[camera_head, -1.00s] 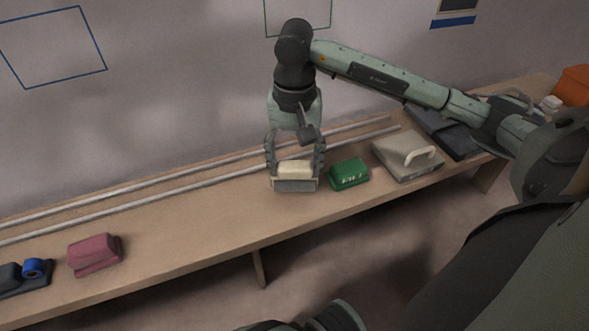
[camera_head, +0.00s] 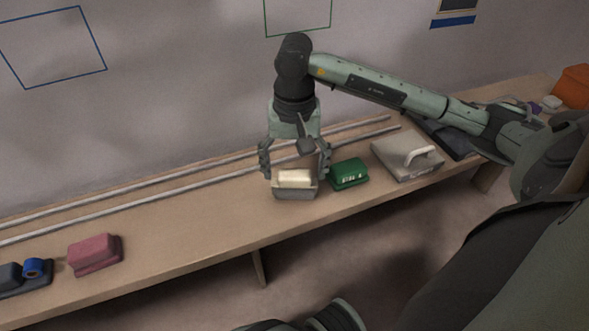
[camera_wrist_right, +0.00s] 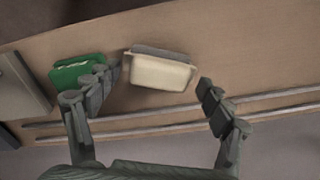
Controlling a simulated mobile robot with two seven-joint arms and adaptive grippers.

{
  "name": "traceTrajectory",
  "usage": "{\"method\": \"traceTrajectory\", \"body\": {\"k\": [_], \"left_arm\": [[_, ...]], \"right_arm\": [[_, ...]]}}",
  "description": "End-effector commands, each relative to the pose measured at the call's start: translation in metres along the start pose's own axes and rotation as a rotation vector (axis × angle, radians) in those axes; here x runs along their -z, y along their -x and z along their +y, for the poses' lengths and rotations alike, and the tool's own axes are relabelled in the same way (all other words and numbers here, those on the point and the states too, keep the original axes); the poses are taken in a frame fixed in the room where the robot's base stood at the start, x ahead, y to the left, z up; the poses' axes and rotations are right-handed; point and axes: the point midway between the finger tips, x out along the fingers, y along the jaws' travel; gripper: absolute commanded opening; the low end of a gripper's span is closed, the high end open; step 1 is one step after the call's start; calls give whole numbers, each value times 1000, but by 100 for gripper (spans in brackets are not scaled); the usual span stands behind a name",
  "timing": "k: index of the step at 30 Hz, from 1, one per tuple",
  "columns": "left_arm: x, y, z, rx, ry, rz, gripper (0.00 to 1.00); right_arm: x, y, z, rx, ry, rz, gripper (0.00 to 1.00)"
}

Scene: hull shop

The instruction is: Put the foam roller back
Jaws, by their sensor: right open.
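A cream block (camera_head: 295,177) sits at a grey open holder (camera_head: 295,192) on the bench; it may be the foam roller, but I cannot tell for sure. The cream piece (camera_wrist_right: 160,73) also shows in the right wrist view, with the grey part (camera_wrist_right: 160,52) behind it. My right gripper (camera_head: 295,165) is open, its fingers spread to either side above the cream block. In the wrist view both fingertips stand apart from it, the left one close to its edge. My left gripper is not in view.
A green box (camera_head: 348,174) is close beside the right finger. A beige case with a white handle (camera_head: 406,158) lies farther right. Two rails run along the back; the bench between is clear.

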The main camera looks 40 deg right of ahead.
Motion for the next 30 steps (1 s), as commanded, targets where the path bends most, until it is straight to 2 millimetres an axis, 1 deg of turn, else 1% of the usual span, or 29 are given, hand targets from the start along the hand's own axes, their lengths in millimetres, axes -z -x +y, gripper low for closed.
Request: {"method": "traceTrajectory", "body": {"k": [5,9,12,14,15,18,21,24,30], "left_arm": [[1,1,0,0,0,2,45],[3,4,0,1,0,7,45],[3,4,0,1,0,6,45],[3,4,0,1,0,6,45],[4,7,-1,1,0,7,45],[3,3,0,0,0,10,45],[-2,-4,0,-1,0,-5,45],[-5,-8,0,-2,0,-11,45],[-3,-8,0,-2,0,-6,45]], "right_arm": [[2,32,-1,3,-1,6,80],[1,64,-1,5,0,6,80],[1,84,-1,4,1,6,80],[1,93,0,2,0,4,80],[1,100,0,2,0,5,80],[1,109,0,0,0,3,80],[0,114,0,0,0,1,80],[0,114,0,-1,-1,0,80],[0,114,0,0,-1,0,80]]}}
